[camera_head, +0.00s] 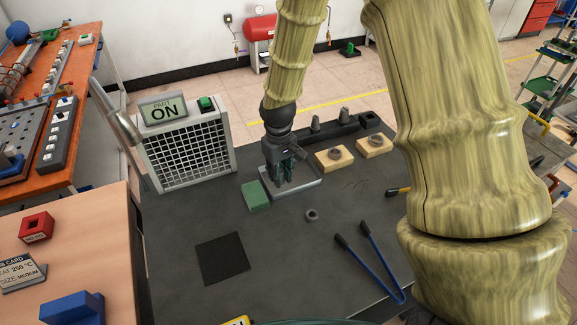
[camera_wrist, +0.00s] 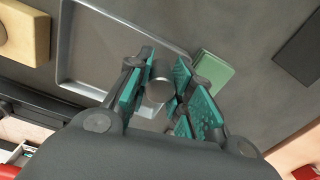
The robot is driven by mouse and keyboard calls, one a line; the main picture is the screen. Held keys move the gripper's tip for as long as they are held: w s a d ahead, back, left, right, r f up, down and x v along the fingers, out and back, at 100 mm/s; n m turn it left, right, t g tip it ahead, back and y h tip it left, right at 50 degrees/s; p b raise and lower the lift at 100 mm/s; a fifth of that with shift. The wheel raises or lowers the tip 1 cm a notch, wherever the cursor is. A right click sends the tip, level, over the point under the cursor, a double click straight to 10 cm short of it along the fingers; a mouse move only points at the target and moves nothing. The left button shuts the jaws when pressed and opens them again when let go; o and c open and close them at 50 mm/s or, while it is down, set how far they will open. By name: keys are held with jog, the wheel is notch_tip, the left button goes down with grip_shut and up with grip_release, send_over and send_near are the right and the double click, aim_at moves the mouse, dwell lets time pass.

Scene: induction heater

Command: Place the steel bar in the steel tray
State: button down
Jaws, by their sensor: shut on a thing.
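The steel bar (camera_wrist: 160,84) shows in the wrist view as a short grey cylinder between the green pads of my gripper (camera_wrist: 160,90). My gripper is shut on it. The steel tray (camera_wrist: 66,62) is a shallow grey tray with a low rim, and it lies under and beside the bar in the wrist view. In the head view my gripper (camera_head: 287,176) points down over the steel tray (camera_head: 306,184), and its fingers hide the bar there. I cannot tell whether the bar touches the tray floor.
A green block (camera_head: 256,196) stands at the tray's left side. Wooden blocks with rings (camera_head: 334,157) stand behind right. A loose ring (camera_head: 312,215), blue tongs (camera_head: 375,265) and a black square (camera_head: 222,258) lie in front. A mesh-fronted unit reading "ON" (camera_head: 187,153) stands left.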

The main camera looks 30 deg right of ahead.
jog(key=w+d, duration=0.1)
jog(key=w+d+p, duration=0.1)
jog(key=d, duration=0.1)
jog(key=w+d, duration=0.1)
jog(key=d, duration=0.1)
jog(key=shift+w+f, duration=0.3)
jog(key=shift+w, duration=0.05)
jog(key=shift+f+p, duration=1.05)
jog(key=shift+f, duration=0.65)
jog(key=shift+f, duration=0.15)
jog(key=c, duration=1.3)
grip_release()
jog(key=shift+o, duration=0.2)
jog(key=shift+r, duration=0.2)
notch_tip(320, 180, up, 12)
jog(key=b, duration=0.3)
jog(key=shift+b, duration=0.3)
